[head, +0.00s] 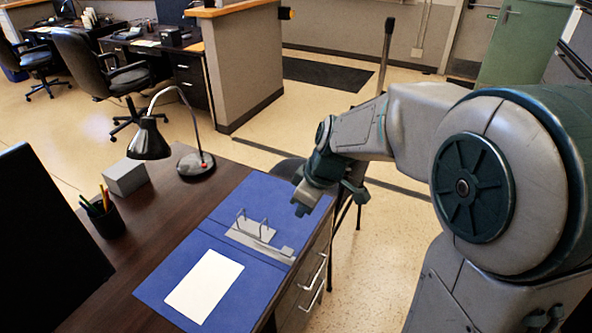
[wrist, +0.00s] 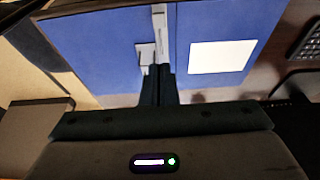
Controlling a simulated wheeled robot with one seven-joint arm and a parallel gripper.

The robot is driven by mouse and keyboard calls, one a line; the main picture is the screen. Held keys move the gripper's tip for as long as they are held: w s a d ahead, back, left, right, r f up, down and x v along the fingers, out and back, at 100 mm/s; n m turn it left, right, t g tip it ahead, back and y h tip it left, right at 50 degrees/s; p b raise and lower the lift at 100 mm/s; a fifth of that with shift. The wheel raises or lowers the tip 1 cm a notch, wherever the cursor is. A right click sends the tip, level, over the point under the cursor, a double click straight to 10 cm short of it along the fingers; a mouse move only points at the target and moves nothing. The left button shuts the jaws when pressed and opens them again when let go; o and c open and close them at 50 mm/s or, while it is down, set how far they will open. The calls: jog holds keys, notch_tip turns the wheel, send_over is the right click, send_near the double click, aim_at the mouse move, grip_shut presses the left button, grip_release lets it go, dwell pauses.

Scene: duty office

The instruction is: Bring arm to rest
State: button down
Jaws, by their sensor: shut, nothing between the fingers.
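My arm reaches in from the right in the head view, bent at its joints. My gripper (head: 303,207) hangs above the right side of the desk, by the far right part of the open blue binder (head: 158,287). In the wrist view the two dark fingers of my gripper (wrist: 159,85) are together and hold nothing. The binder (wrist: 205,25) lies beyond them there, with its metal ring mechanism (wrist: 161,45) and a white sheet (wrist: 222,56).
The dark desk (head: 155,225) carries a black lamp (head: 150,142), a grey box (head: 126,177), a pen cup (head: 104,217) and a dark monitor (head: 40,250). Drawers with metal handles (head: 313,285) face right. Open floor (head: 372,262) lies right of the desk.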

jog(key=s+d+r+m+h+p, duration=0.1)
jog(key=s+d+r+m, duration=0.1)
jog(key=s+d+m, duration=0.2)
jog(key=s+d+r+m+h+p, duration=0.1)
jog(key=s+d+m, duration=0.4)
jog(key=s, duration=0.6)
notch_tip(320, 180, up, 2)
jog(key=m+h, duration=0.1)
jog(key=m, duration=0.1)
jog(key=shift+s+m+t, duration=0.4)
